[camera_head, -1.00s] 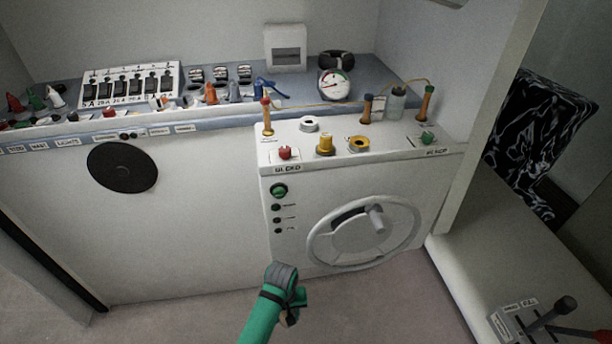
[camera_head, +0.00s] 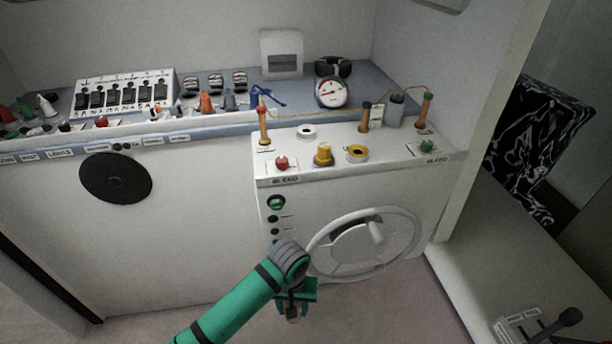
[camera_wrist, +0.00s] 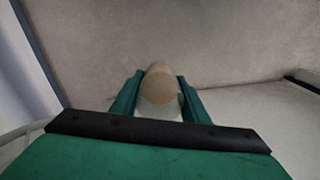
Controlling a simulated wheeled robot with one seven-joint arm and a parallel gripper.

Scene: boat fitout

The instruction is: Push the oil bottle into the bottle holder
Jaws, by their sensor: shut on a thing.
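My gripper (camera_head: 293,300) hangs low in front of the white console and is shut on a small pale thing with a tan rounded top (camera_wrist: 158,88), seen between the green fingers in the wrist view. It looks like the oil bottle, but most of it is hidden in the head view. I cannot tell for certain which fitting is the bottle holder. The gripper is apart from all three.
The white console (camera_head: 350,185) carries a grey handwheel (camera_head: 365,245) on its front, close to my arm. Knobs and upright posts crowd its top. A switch panel (camera_head: 125,92) and gauge (camera_head: 331,92) stand behind. A lever box (camera_head: 525,325) is at lower right.

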